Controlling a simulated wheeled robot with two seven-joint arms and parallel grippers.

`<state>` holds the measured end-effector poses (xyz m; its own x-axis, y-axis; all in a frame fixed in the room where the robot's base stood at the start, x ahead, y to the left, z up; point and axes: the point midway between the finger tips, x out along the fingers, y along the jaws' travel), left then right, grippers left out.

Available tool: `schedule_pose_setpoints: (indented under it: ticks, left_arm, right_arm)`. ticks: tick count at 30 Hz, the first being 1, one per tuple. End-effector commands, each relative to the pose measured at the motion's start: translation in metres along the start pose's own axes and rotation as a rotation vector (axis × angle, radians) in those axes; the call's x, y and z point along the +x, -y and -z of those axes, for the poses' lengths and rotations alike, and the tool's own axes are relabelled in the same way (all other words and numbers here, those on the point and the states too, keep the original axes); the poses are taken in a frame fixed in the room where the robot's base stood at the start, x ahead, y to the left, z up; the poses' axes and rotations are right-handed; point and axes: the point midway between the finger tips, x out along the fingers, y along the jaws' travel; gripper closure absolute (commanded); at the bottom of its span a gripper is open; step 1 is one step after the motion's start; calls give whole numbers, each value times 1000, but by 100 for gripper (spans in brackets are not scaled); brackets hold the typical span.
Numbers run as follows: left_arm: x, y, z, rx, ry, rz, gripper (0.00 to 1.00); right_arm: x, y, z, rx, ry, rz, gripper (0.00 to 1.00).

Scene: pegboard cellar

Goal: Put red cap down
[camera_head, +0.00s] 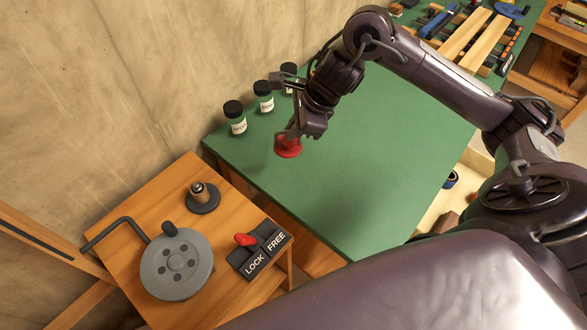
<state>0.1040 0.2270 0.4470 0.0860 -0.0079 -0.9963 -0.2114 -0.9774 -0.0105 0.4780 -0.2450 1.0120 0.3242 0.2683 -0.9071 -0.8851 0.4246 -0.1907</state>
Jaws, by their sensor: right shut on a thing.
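The red cap (287,147) is at the left part of the green tabletop (345,195). My right gripper (292,133) comes down over it from above and is shut on it. I cannot tell whether the cap touches the green surface or is just above it. The gripper hides the top of the cap. My left gripper is not in view.
Dark-lidded jars (235,117) stand along the wall behind the cap. A wooden stand (140,195) at the lower left bears a grey wheel (176,263), a knob (202,196) and a red lever (245,239) with LOCK and FREE plates. The green tabletop's middle is clear.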

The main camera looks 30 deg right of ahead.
Motion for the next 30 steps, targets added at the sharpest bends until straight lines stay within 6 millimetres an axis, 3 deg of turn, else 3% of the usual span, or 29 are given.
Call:
schedule_pose_setpoints:
  ticks: [1,10,24,30]
  left_arm:
    - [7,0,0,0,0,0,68]
    - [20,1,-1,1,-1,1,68]
    - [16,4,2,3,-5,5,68]
    - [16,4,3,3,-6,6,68]
  right_arm:
    - [16,-6,6,4,2,-9,100]
    - [78,-18,32,5,2,-6,100]
    - [125,-26,51,2,1,-2,100]
    - [129,-27,53,-2,0,1,100]
